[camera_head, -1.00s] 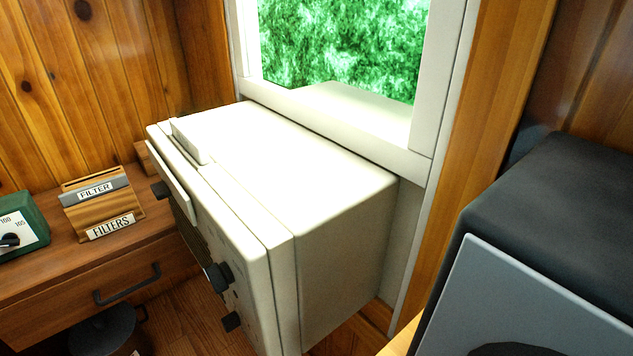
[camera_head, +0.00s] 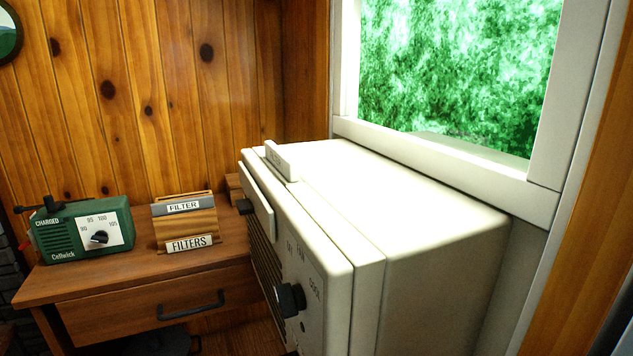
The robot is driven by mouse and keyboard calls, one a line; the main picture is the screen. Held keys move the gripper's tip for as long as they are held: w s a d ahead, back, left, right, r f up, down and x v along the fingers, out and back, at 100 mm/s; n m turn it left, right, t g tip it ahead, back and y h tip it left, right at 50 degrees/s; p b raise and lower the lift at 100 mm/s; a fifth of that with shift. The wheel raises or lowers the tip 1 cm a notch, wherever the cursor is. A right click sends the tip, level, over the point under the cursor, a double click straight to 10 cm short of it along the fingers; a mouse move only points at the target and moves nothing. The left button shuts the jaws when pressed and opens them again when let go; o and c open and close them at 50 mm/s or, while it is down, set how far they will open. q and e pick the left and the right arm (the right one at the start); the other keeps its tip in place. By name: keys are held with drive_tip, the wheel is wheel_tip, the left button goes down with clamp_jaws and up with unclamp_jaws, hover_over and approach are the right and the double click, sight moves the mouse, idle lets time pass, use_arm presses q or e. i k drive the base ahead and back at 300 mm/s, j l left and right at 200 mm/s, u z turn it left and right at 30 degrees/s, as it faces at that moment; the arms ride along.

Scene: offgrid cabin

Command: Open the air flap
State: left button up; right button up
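A white window air unit (camera_head: 430,225) stands under the window, with its front face turned to the left. A narrow white flap-like panel (camera_head: 258,203) lies along the upper part of that front, above a dark grille (camera_head: 262,268). I cannot tell whether this panel is the air flap or how far it stands open. A black knob (camera_head: 290,298) sits on the front, below printed lettering. A raised white piece with faint lettering (camera_head: 281,160) stands on the top near the front edge. Neither of my grippers is in view.
A wooden desk with a drawer (camera_head: 150,305) stands left of the unit. A green radio-like box (camera_head: 82,230) and a wooden filter holder (camera_head: 186,222) stand on it. A dark round pot (camera_head: 160,342) is below. The window (camera_head: 455,70) is behind.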

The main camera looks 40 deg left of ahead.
sight(256, 202)
drive_tip(key=j+u, duration=0.55)
drive_tip(key=u, duration=0.15)
drive_tip(key=j+u, duration=0.35)
